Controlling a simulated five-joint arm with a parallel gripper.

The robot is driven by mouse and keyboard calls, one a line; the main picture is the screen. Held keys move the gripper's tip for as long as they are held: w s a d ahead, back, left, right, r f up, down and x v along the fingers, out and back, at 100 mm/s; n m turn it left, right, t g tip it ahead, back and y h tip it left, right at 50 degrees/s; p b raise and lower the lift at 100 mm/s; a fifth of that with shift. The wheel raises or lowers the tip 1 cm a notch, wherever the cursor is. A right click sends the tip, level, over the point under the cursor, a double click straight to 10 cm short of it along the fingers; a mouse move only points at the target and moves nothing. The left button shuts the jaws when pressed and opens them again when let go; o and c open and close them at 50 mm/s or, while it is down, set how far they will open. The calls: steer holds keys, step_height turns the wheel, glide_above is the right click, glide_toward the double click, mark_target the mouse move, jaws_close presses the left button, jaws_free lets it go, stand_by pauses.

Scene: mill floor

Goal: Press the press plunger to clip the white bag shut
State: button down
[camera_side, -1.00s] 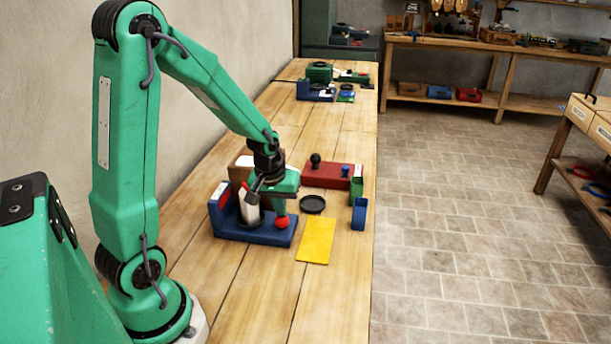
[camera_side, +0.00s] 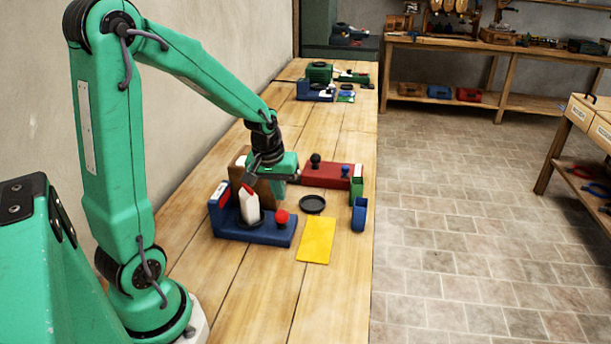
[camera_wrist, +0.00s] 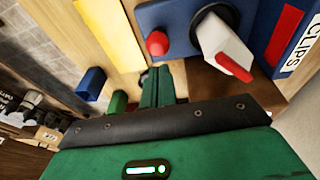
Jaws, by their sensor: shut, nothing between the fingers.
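The blue press (camera_side: 235,231) stands on the bench, and its wall shows a "CLIPS" label in the wrist view (camera_wrist: 300,50). Its red plunger knob (camera_side: 282,216) stands at the front right end and also shows in the wrist view (camera_wrist: 157,43). The white bag (camera_side: 249,208) stands upright on the press beside the knob, with a red piece across its top; it also shows in the wrist view (camera_wrist: 215,38). My gripper (camera_side: 290,178) is shut and empty, above and behind the knob and apart from it. Its green fingers (camera_wrist: 157,82) show close together.
A yellow card (camera_side: 316,241) and a black dish (camera_side: 312,204) lie right of the press. Blue (camera_side: 359,215) and green (camera_side: 356,189) bins stand near the bench edge. A red block (camera_side: 322,173) with knobs and a brown box (camera_side: 240,166) are behind. The front of the bench is clear.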

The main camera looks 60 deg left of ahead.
steer(key=v, duration=0.9)
steer(key=shift+d, duration=0.25)
steer(key=shift+w+r, duration=0.1)
steer(key=s+d+r+m+t+h, duration=0.1)
steer(key=s+d+r+m+t, duration=0.2)
steer(key=s+d+m, duration=0.5)
steer(key=s+d+r, duration=0.1)
steer(key=s+d, duration=0.1)
steer(key=d, duration=0.2)
steer(key=shift+s+r+m, duration=0.2)
steer(key=shift+r+m, duration=0.05)
steer(key=shift+m, duration=0.15)
